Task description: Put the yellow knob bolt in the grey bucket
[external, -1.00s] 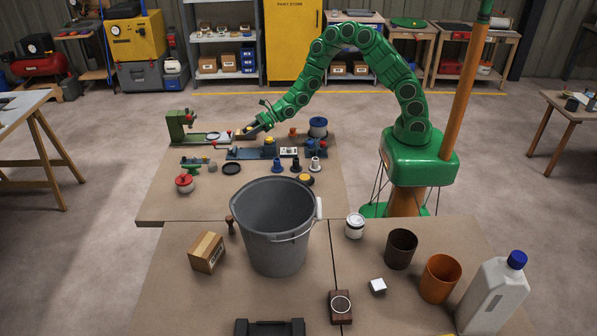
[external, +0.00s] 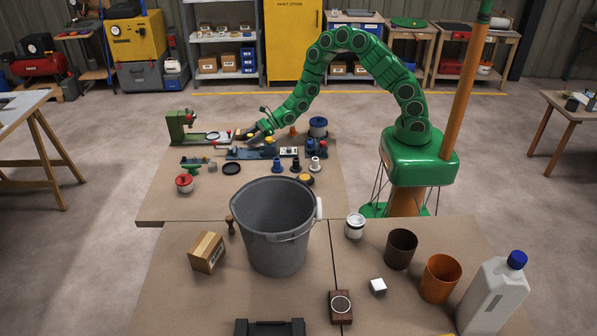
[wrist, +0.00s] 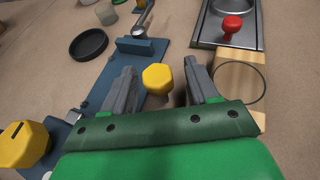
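A yellow knob bolt (wrist: 157,78) shows in the wrist view between the two fingertips of my gripper (wrist: 158,80), with a small gap on each side. My gripper is open and holds nothing. In the external view my gripper (external: 262,130) is low over the far table; the knob is too small there to make out clearly. A second, larger-looking yellow knob (wrist: 22,146) is at the lower left of the wrist view, by a blue fixture (wrist: 135,65). The grey bucket (external: 275,255) stands upright on the near table, its visible inside empty.
A red knob (wrist: 232,24) on a metal tray and a wooden block (wrist: 240,78) lie right of my fingers; a black dish (wrist: 88,45) is left.

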